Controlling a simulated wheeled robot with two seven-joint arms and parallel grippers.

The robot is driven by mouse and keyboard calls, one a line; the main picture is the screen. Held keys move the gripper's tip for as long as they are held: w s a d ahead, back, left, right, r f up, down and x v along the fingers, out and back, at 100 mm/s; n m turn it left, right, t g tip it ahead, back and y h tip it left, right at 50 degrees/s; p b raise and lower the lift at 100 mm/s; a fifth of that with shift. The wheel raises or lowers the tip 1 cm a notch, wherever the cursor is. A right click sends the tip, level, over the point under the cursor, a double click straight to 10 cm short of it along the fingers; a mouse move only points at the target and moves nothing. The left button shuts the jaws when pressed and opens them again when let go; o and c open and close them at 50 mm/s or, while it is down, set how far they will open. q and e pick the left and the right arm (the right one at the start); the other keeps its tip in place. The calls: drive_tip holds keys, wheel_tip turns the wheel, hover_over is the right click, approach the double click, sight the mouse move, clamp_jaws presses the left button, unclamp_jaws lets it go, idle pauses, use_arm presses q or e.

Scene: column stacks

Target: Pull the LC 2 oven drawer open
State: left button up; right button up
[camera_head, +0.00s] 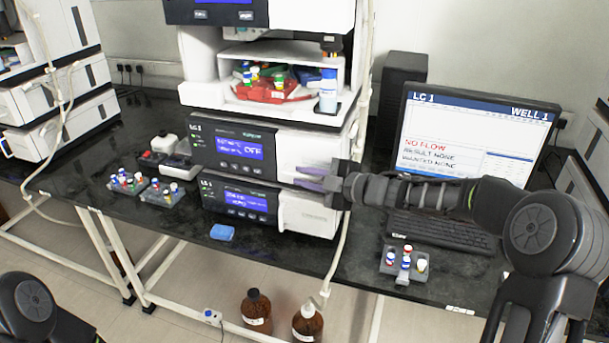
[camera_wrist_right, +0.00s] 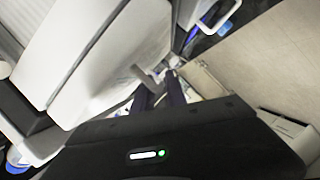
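The stack in the middle of the head view carries LC 1 labels on its two lower modules, the upper module (camera_head: 235,147) and the lower module (camera_head: 240,201). I see no LC 2 label, so I cannot tell which unit is the LC 2 oven drawer. My right gripper (camera_head: 312,178) is at the white right-hand front of these modules. Its two dark purple fingers stand apart, and they also show in the right wrist view (camera_wrist_right: 160,93). A small grey handle-like bar (camera_wrist_right: 146,77) lies just beyond the fingertips; contact is unclear. My left gripper is out of view.
Vial trays (camera_head: 160,193) and a blue block (camera_head: 222,232) lie at left. Bottles (camera_head: 256,310) stand on the floor. Other white stacks (camera_head: 45,110) stand at left and right edges.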

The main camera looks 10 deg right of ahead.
drive_tip(key=shift+c, duration=0.4)
drive_tip(key=shift+a, duration=0.1)
clamp_jaws()
idle(1.0)
